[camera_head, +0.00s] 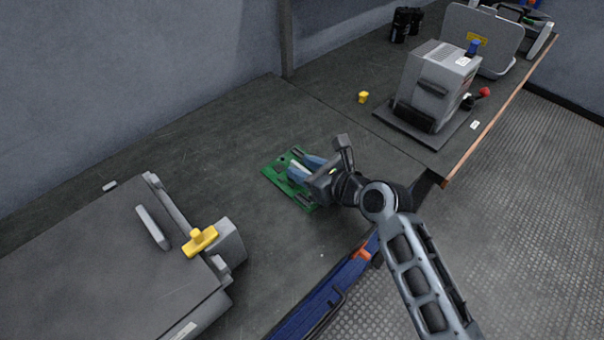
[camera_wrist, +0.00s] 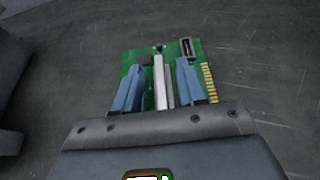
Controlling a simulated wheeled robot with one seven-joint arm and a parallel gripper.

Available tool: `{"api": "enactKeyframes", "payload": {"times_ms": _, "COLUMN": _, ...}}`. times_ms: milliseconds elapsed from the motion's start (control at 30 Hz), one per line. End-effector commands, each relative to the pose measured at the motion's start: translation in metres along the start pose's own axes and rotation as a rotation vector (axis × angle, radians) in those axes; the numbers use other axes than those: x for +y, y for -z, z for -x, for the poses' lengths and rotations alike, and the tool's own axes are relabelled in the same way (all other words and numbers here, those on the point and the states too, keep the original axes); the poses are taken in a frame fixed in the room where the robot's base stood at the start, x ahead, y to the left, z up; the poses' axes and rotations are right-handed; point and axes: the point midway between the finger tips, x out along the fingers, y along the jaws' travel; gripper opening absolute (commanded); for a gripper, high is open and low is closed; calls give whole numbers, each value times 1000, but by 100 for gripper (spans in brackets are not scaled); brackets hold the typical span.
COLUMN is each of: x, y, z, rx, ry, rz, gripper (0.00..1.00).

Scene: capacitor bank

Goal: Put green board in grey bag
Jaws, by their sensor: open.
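The green board (camera_head: 281,172) lies flat on the dark bench near the middle in the head view. It also fills the upper middle of the wrist view (camera_wrist: 196,50), with gold contacts along its right edge. My gripper (camera_head: 302,168) is over the board with its two blue fingers apart. In the wrist view the fingers (camera_wrist: 160,90) stand on either side of a pale upright bar on the board, with small gaps visible. Whether the fingers touch the board is not clear. No clear grey bag shows; a grey case-like item (camera_head: 483,38) with a yellow label stands at the far right.
A large grey housing (camera_head: 90,265) with a yellow handle (camera_head: 200,240) fills the lower left. A grey machine (camera_head: 435,85) stands on a dark plate at the right. A small yellow piece (camera_head: 363,97) lies behind my gripper.

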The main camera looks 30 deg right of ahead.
Motion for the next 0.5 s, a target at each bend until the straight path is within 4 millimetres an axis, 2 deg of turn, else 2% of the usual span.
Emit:
{"api": "enactKeyframes", "payload": {"times_ms": 100, "x": 0, "y": 0, "z": -8, "rx": 0, "ry": 0, "rz": 0, "gripper": 40}}
{"api": "enactKeyframes", "payload": {"times_ms": 333, "x": 0, "y": 0, "z": -9, "rx": 0, "ry": 0, "rz": 0, "gripper": 40}}
{"api": "enactKeyframes", "payload": {"times_ms": 500, "x": 0, "y": 0, "z": -9, "rx": 0, "ry": 0, "rz": 0, "gripper": 24}}
